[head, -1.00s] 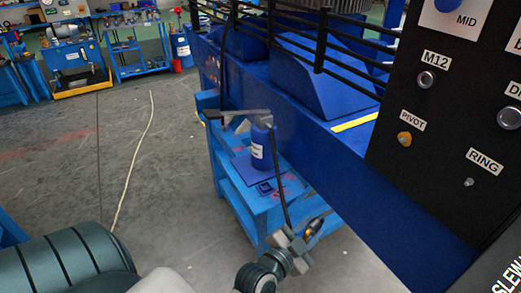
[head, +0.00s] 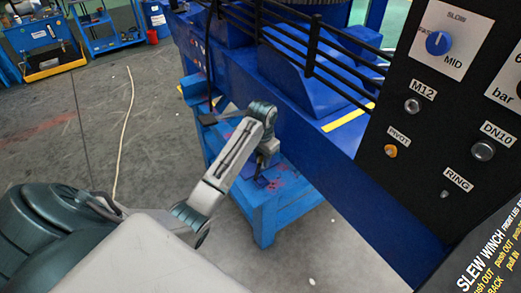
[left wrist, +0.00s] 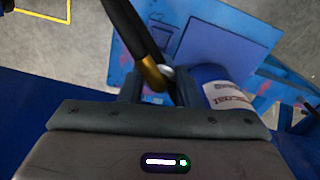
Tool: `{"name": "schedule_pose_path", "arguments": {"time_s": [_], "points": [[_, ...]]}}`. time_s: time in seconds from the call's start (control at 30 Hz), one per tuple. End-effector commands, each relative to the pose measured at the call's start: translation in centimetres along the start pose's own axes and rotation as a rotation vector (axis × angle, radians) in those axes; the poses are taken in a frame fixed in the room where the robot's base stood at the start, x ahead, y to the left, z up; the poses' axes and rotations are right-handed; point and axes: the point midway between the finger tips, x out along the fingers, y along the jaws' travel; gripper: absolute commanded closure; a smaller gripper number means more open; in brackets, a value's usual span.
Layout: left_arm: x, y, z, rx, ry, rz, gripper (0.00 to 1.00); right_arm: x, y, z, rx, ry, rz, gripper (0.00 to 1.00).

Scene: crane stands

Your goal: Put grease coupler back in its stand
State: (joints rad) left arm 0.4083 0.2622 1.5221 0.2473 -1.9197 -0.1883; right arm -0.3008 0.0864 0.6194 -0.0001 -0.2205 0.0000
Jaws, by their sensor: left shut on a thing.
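My left gripper (head: 264,158) is over the blue bench (head: 292,190) in the head view, partly hidden by its own wrist. In the left wrist view its jaws (left wrist: 156,88) are shut on the grease coupler (left wrist: 152,72), a brass-coloured end on a black hose (left wrist: 124,24). A blue grease can (left wrist: 228,98) with a white label stands just right of the jaws in that view. In the head view my arm mostly hides the can. I cannot make out the coupler's stand clearly. My right gripper is not in view.
The blue crane body (head: 330,165) with black rails (head: 310,60) is right beside the bench. A black control panel (head: 440,130) fills the right. A pale hose (head: 126,130) lies on the open grey floor at left.

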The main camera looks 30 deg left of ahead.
Motion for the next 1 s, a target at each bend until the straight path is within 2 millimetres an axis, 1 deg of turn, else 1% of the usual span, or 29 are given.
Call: {"name": "schedule_pose_path", "arguments": {"time_s": [0.03,0.1,0.2,0.57,0.77,1.0], "points": [[-0.5,-0.3,0.0,-0.013,-0.008,0.005,0.96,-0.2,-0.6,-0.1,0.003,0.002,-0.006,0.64],[-0.6,-0.5,0.1,-0.02,-0.014,0.01,0.96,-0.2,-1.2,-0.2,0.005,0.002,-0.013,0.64],[-0.6,-0.5,0.1,-0.021,-0.016,0.012,0.96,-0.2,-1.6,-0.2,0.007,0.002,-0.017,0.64],[-0.7,-0.5,0.1,-0.012,-0.02,0.011,0.96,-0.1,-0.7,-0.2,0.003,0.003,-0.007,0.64],[0.6,-0.4,0.1,-0.012,-0.019,0.011,0.96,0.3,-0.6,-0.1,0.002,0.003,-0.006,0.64],[2.9,-0.4,0.2,-0.011,-0.021,0.011,0.96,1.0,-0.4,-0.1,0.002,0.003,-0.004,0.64]]}}
